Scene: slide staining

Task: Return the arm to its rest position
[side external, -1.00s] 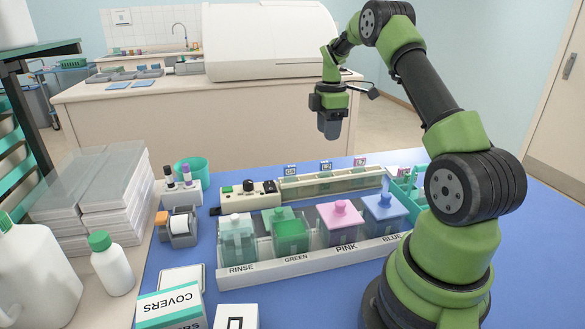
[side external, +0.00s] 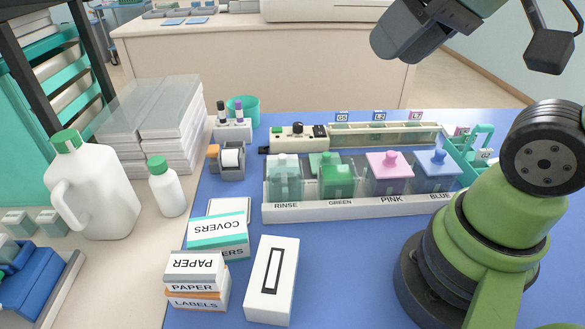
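My gripper (side external: 398,42) is a dark grey block at the top of the side view, raised in the air well above the table. Its fingertips blend together, so I cannot tell whether it is open or shut; nothing clearly shows in it. My green and black arm is partly cut off by the top and right edges. Its base (side external: 480,245) stands on the blue table at the right.
A white rack (side external: 357,208) holds rinse (side external: 284,180), green (side external: 338,183), pink (side external: 388,178) and blue (side external: 437,175) staining jars. A slide holder (side external: 388,135) lies behind. Boxes (side external: 272,280), bottles (side external: 95,190) and stacked trays (side external: 160,130) stand left. The front middle of the blue table (side external: 350,270) is clear.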

